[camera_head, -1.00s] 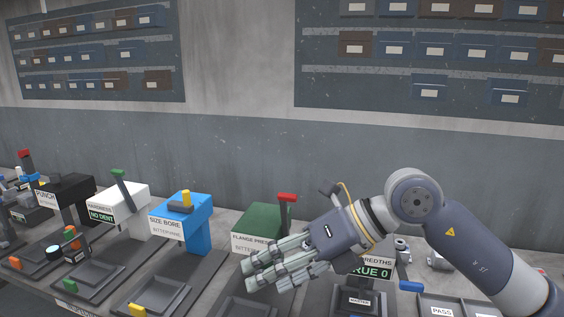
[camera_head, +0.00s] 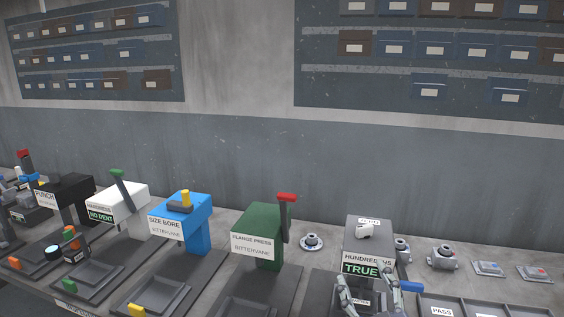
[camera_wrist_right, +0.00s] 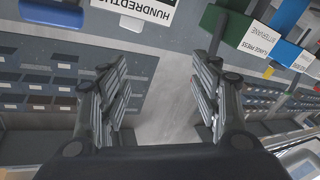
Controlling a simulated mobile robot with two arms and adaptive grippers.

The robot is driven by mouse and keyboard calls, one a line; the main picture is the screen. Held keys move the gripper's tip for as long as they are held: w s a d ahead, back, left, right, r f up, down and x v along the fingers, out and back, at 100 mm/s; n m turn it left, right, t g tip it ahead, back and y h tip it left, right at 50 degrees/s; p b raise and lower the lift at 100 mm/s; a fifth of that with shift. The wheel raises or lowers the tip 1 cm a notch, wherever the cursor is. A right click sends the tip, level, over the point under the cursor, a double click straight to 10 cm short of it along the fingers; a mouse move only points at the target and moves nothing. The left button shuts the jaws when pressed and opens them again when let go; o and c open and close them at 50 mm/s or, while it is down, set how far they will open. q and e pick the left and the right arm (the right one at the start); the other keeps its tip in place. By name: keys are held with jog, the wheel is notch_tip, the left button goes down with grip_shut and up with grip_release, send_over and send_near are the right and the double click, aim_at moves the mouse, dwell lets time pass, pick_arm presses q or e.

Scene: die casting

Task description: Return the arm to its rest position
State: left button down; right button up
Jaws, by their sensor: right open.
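My right gripper (camera_head: 364,288) shows at the lower right of the head view, its fingers spread in front of the grey station labelled "HUNDREDTHS" (camera_head: 357,236), which reads "TRUE". In the right wrist view the same gripper (camera_wrist_right: 160,88) has its two finger sets wide apart. Nothing is between them, only blurred background beyond. The rest of the right arm is below the head view's edge. My left gripper is in neither view.
The green flange press (camera_head: 261,228) with its red lever stands left of the gripper. The blue size bore station (camera_head: 187,222) is farther left. A blue handle (camera_head: 411,287) and PASS tray (camera_head: 452,301) are at right.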

jog(key=s+d+f+m+g+h, duration=0.25)
jog(key=s+f+g, duration=0.3)
jog(key=f, duration=0.65)
jog(key=s+d+f+g+y, duration=0.1)
jog(key=s+f+g, duration=0.4)
jog(key=s+f, duration=0.45)
jog(key=s+d+f+g+y, duration=0.1)
jog(key=s+f+g, duration=0.4)
jog(key=s, duration=0.8)
notch_tip(320, 180, down, 28)
jog(key=s, duration=0.2)
jog(key=s+d+f+g, duration=0.2)
jog(key=s+f, duration=1.3)
jog(key=s, duration=0.1)
jog(key=shift+d+f+h, duration=0.15)
jog(key=shift+d+h, duration=0.2)
jog(key=shift+m, duration=0.25)
dwell(1.0)
